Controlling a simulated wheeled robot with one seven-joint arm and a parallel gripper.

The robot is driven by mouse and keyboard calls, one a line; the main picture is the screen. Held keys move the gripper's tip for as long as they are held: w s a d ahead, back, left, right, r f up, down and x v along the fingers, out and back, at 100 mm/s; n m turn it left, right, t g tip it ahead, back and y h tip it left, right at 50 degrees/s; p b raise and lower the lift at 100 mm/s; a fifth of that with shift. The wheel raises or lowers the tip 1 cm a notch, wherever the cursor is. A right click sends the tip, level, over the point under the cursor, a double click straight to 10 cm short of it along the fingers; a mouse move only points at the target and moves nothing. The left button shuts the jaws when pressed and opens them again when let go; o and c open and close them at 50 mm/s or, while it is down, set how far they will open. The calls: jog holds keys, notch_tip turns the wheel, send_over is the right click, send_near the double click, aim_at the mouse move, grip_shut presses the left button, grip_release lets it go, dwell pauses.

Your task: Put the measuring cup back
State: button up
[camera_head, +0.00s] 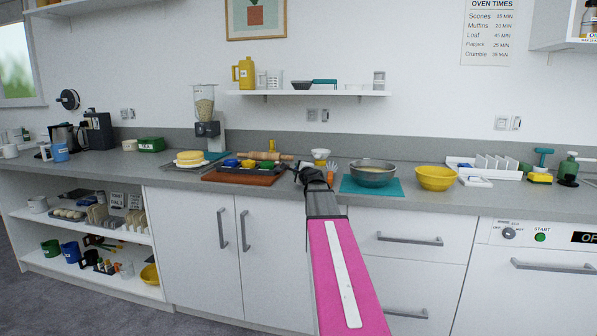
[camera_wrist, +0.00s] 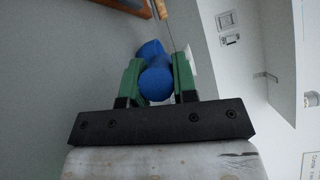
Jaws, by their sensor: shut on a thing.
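My gripper (camera_head: 303,170) is over the counter, just right of the dark tray with coloured cups, at the end of my pink arm. In the wrist view, its green fingers (camera_wrist: 157,82) are shut on a blue rounded thing (camera_wrist: 155,80) with a round end facing the camera. It may be the measuring cup, but its full shape is hidden. In the head view, I cannot make out the held thing behind my gripper. The dark tray (camera_head: 246,172) holds small blue, yellow and green cups on a reddish-brown board.
A wall shelf (camera_head: 340,93) holds a yellow jug, clear containers and a teal-handled item. A grey bowl (camera_head: 373,172) on a teal mat and a yellow bowl (camera_head: 436,178) stand right of my gripper. A rolling pin (camera_head: 265,156) and blender (camera_head: 207,112) stand behind and left.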

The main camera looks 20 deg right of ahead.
jog(key=shift+f, duration=0.15)
jog(key=o, duration=0.9)
jog(key=shift+o, duration=0.2)
